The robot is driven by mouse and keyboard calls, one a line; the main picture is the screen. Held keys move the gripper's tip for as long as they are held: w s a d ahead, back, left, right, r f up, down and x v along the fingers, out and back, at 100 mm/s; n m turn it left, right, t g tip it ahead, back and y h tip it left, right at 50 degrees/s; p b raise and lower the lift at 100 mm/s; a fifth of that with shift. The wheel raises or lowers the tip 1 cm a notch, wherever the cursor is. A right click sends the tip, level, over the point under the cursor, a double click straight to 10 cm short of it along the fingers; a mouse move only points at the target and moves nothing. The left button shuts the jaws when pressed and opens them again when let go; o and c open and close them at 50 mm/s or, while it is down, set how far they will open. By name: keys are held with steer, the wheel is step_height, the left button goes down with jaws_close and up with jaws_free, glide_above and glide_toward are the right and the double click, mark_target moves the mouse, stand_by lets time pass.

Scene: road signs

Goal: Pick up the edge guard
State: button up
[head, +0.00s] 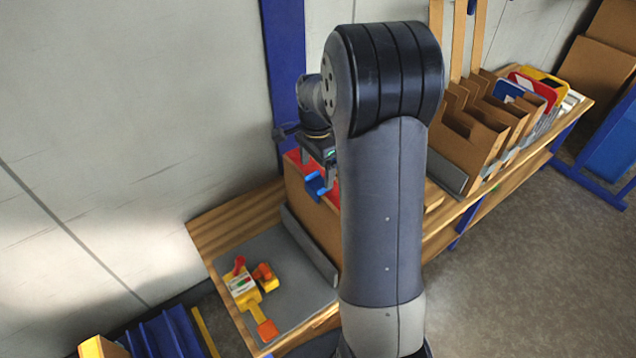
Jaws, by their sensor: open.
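I cannot tell for certain which thing is the edge guard. A long grey strip (309,247) lies along the right side of a grey mat (290,300), against a brown box. Small yellow, red and orange pieces (243,285) lie on the mat, with an orange square end towards the front. My gripper (317,185) has blue fingertips and is open. It hangs over the brown box, above and behind the strip and the coloured pieces, apart from both. My arm hides the middle of the bench.
A brown box (312,210) with red contents stands behind the mat. Cardboard dividers (480,125) hold coloured signs on the right of the wooden bench (225,228). Blue and yellow bins (160,335) stand at lower left. A blue post (284,60) rises by the wall. Floor at right is clear.

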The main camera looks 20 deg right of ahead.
mark_target(316, 185)
step_height(316, 185, down, 4)
steer(key=shift+r, duration=0.25)
steer(key=shift+s, duration=0.1)
steer(key=c, duration=1.1)
